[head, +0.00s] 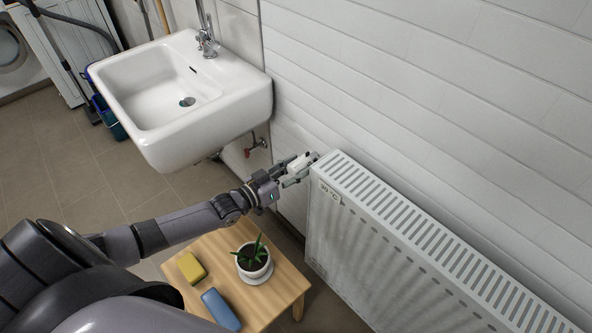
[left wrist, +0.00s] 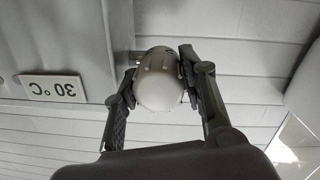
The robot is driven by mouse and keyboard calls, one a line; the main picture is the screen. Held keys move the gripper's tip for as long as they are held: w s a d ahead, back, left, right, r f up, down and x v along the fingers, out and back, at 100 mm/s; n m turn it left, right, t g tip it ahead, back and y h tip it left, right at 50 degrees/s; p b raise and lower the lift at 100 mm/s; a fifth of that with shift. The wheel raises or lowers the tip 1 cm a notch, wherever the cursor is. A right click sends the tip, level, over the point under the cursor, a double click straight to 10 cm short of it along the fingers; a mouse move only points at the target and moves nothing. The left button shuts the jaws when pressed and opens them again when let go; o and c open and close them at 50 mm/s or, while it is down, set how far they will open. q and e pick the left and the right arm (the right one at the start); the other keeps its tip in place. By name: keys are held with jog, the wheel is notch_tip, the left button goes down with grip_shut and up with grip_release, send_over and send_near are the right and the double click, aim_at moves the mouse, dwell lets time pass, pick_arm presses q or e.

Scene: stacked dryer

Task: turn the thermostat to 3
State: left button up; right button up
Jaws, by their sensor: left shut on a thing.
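The white thermostat knob (head: 299,164) sits at the upper left end of the white radiator (head: 400,255) in the head view. In the left wrist view the thermostat (left wrist: 158,82) has a rounded white cap and a ribbed collar. My left gripper (head: 291,172) is shut on it; in the left wrist view its fingers (left wrist: 158,92) press on both sides of the knob. No dial numbers can be read. A label on the radiator reads 30 °C (left wrist: 54,88), upside down in the left wrist view. My right gripper is not in view.
A white sink (head: 180,95) hangs on the wall left of the radiator. A low wooden table (head: 225,247) below my left arm holds a potted plant (head: 252,258), a yellow sponge (head: 191,267) and a blue one (head: 220,309). Tiled floor is open at the left.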

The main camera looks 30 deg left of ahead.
pick_arm(q)
jog(key=shift+f+n+b, duration=0.15)
jog(key=shift+n+b, duration=0.35)
jog(key=shift+n, duration=1.3)
jog(key=o, duration=0.9)
jog(key=shift+s, duration=0.1)
jog(key=v, duration=1.2)
jog(key=shift+a, duration=0.1)
